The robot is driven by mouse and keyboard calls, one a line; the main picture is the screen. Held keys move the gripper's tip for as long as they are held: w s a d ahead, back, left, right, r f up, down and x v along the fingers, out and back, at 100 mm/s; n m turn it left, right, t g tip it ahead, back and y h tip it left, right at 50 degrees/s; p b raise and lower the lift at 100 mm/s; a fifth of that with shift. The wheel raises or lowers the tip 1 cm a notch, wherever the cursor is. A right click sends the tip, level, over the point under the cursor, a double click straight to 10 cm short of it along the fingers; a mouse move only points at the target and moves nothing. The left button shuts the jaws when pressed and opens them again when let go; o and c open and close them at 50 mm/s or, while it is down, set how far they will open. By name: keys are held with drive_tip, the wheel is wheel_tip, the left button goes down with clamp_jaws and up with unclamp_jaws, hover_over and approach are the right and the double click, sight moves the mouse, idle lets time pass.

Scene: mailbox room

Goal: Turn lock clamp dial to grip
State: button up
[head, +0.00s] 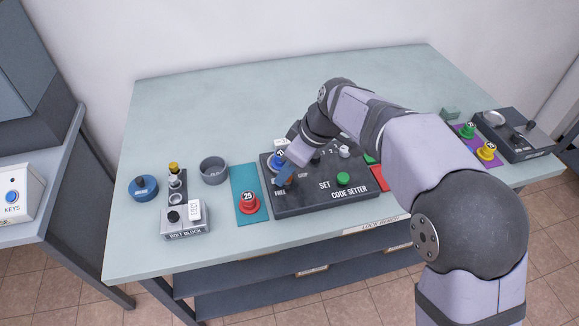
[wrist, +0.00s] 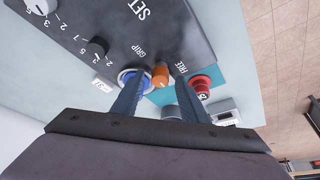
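The clamp dial is a small orange knob (wrist: 161,76) on the dark code setter panel (head: 320,203). In the wrist view the label GRIP (wrist: 142,50) lies to its left and FREE (wrist: 182,64) to its right. I cannot tell which way the dial points. My gripper (wrist: 161,67) is open, with one blue finger on each side of the dial and gaps visible between. A round blue lock (wrist: 130,74) sits close by, partly hidden behind the left finger; it also shows in the head view (head: 276,160).
A red piece marked 25 (head: 249,203) stands on a teal mat (head: 243,181) left of the panel. Nearby are a grey cup (head: 213,170) and the bolt block (head: 185,221). A green SET button (head: 343,179) and small code dials share the panel. The table's back is clear.

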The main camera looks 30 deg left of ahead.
drive_tip(key=shift+c, duration=0.2)
clamp_jaws()
drive_tip(key=shift+m, duration=0.3)
drive_tip(key=m, duration=0.1)
drive_tip(key=m+t+p, duration=0.1)
drive_tip(key=m, duration=0.1)
drive_tip(key=shift+s+r+t+p, duration=0.15)
drive_tip(key=shift+s+t+p, duration=0.05)
drive_tip(key=shift+t+p, duration=0.1)
drive_tip(key=m+p, duration=0.1)
drive_tip(key=m, duration=0.1)
drive_tip(key=m+t+h+p, duration=0.1)
drive_tip(key=m, duration=0.1)
drive_tip(key=shift+s+a+m+t, duration=0.1)
drive_tip(key=shift+a+m+t, duration=0.1)
drive_tip(key=shift+m+t, duration=0.15)
drive_tip(key=m, duration=0.2)
drive_tip(key=m+t+h, duration=0.1)
drive_tip(key=m, duration=0.1)
drive_tip(key=shift+a+f+m+h, duration=0.15)
drive_tip(key=shift+f+m+h, duration=0.05)
drive_tip(key=shift+m+h, duration=0.15)
drive_tip(key=m+h, duration=0.1)
drive_tip(key=m, duration=0.1)
drive_tip(key=m+b, duration=0.1)
drive_tip(key=m, duration=0.1)
drive_tip(key=shift+r+m+h, duration=0.1)
drive_tip(key=shift+m+h, duration=0.25)
drive_tip(key=shift+m, duration=0.05)
